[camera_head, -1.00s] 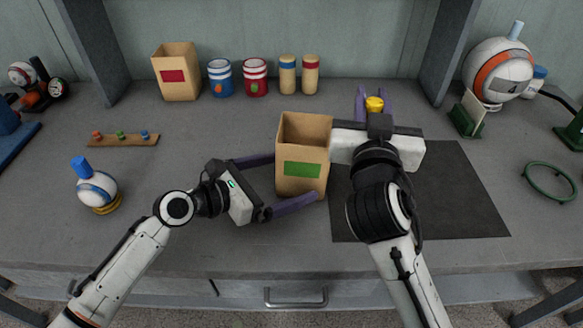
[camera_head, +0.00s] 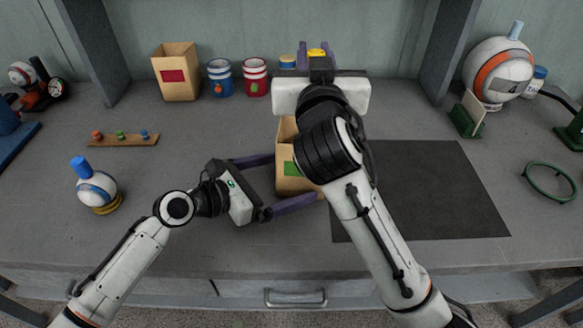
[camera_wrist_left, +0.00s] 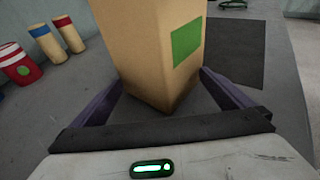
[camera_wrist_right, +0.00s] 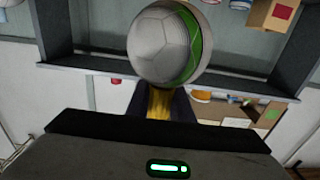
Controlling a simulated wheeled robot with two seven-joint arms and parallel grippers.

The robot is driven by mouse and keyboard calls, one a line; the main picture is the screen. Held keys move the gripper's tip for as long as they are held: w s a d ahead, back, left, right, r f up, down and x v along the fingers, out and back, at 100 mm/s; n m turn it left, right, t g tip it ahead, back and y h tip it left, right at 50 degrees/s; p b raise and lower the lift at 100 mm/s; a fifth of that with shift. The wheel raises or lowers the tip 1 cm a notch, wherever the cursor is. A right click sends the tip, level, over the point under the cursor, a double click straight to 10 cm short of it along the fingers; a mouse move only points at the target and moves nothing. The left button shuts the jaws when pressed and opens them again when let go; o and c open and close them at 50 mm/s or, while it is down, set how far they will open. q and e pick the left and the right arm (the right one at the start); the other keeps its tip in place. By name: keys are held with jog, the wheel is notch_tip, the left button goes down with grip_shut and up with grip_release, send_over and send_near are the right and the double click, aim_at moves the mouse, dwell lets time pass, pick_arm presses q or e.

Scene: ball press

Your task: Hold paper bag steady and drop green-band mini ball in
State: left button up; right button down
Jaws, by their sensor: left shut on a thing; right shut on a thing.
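The tan paper bag with a green label (camera_head: 294,184) stands upright on the bench, its mouth mostly hidden by my right arm. My left gripper (camera_head: 297,176) is shut on it, one purple finger on each side; the left wrist view shows the bag (camera_wrist_left: 150,48) between the fingers. My right gripper (camera_head: 317,50) is shut on a yellow part of the white green-band mini ball. The ball (camera_wrist_right: 163,45) shows in the right wrist view beyond the fingertips. In the head view only the yellow part shows, farther back than the bag; the ball's body is hidden.
A red-label bag (camera_head: 176,72) and blue and red cups (camera_head: 220,78) stand at the back. A blue-band ball (camera_head: 97,188) sits front left. The dark mat (camera_head: 430,190) right of the bag is bare. A large orange-band ball (camera_head: 497,72) stands back right.

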jog(key=shift+f, duration=0.6)
jog(key=c, duration=1.5)
grip_release()
jog(key=shift+s, duration=0.1)
jog(key=s, duration=0.7)
jog(key=shift+s+a, duration=0.1)
jog(key=shift+s, duration=0.15)
